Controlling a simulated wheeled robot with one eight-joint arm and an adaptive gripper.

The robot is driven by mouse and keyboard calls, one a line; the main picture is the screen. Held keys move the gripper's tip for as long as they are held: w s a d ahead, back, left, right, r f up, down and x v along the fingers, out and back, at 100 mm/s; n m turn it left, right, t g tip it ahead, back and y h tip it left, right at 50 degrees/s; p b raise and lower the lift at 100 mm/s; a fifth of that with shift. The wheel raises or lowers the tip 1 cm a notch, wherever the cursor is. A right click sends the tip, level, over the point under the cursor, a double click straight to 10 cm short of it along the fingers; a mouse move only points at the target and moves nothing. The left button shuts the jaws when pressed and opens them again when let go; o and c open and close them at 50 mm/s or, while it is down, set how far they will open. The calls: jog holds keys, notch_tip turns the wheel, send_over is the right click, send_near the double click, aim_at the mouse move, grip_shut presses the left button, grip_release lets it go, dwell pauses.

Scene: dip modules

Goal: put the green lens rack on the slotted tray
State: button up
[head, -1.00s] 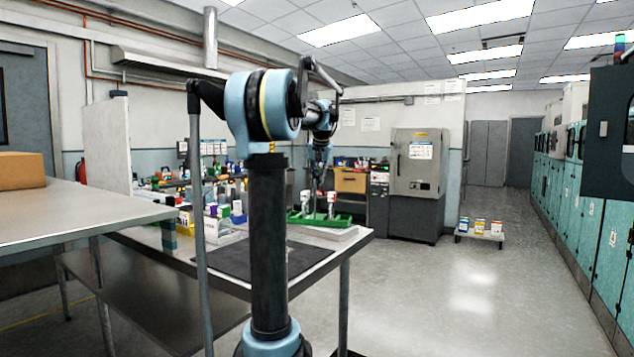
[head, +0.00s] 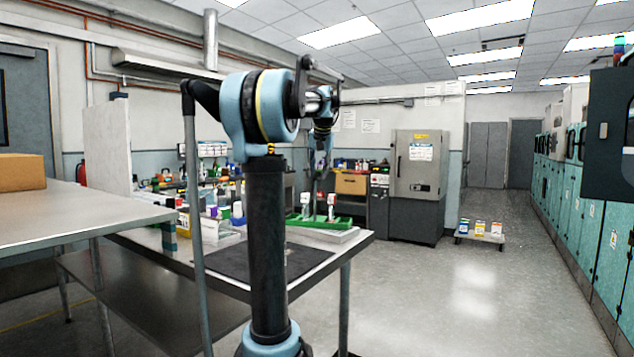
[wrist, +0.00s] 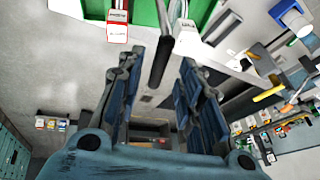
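The green lens rack (head: 322,222) is a long, shallow green holder with white items standing in it and a thin dark upright handle (head: 313,197). It appears to rest on a pale flat tray (head: 347,236), likely the slotted tray, at the table's far right end; its slots are not visible. My gripper (head: 320,165) is above the rack. In the wrist view the gripper (wrist: 160,92) has its fingers spread apart, with the dark handle (wrist: 162,52) ending between or just beyond them, not visibly clamped. The rack's green edge (wrist: 140,10) shows at the top there.
A dark mat (head: 232,262) lies on the table in front of the rack. Bottles and boxes (head: 222,215) crowd the table's left and rear. A raised metal table (head: 70,215) with a cardboard box (head: 20,170) stands at left. The floor at right is largely clear.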

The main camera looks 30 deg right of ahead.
jog(key=v, duration=0.7)
jog(key=shift+s+r, duration=0.1)
